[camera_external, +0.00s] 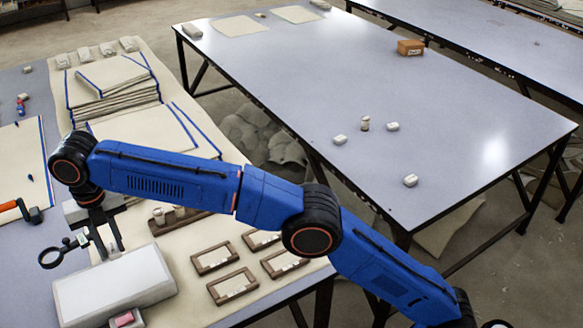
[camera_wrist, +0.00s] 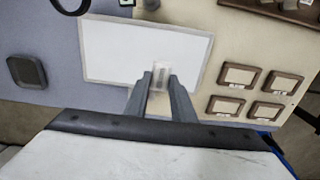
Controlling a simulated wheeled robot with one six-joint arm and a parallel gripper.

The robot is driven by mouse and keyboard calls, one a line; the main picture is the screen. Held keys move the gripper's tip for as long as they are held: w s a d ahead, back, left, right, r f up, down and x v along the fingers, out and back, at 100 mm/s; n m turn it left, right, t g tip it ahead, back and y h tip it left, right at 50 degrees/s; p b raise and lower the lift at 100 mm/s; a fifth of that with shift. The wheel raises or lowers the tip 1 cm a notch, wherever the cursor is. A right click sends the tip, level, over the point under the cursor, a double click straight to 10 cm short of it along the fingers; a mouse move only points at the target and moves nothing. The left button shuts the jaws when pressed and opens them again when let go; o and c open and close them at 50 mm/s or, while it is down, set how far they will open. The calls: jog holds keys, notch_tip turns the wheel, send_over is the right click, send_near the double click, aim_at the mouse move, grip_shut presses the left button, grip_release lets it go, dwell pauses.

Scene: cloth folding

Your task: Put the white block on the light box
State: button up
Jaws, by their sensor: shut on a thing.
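The light box (camera_external: 115,285) is a white slab on the front left table. It also shows in the wrist view as a bright panel with a pale rim (camera_wrist: 110,45). My gripper (camera_external: 107,248) points down at the back edge of the light box. In the wrist view its two grey fingers (camera_wrist: 160,77) are shut on a small white block (camera_wrist: 161,71). The block appears over the light box, near its edge on the frame side. I cannot tell whether it touches the surface. The block is hard to make out in the external view.
Several wooden frames (camera_external: 232,285) lie right of the light box. A black ring-shaped magnifier (camera_external: 51,258) stands beside my gripper, and a pink block (camera_external: 124,319) lies in front of the box. Folded cloths (camera_external: 115,82) are stacked behind. A dark square (camera_wrist: 27,72) lies left in the wrist view.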

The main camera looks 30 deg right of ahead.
aim_at(113, 249)
jog(key=shift+f, duration=4.3)
jog(key=o, duration=1)
jog(key=shift+f, duration=0.15)
notch_tip(113, 249, up, 12)
jog(key=shift+r, duration=0.15)
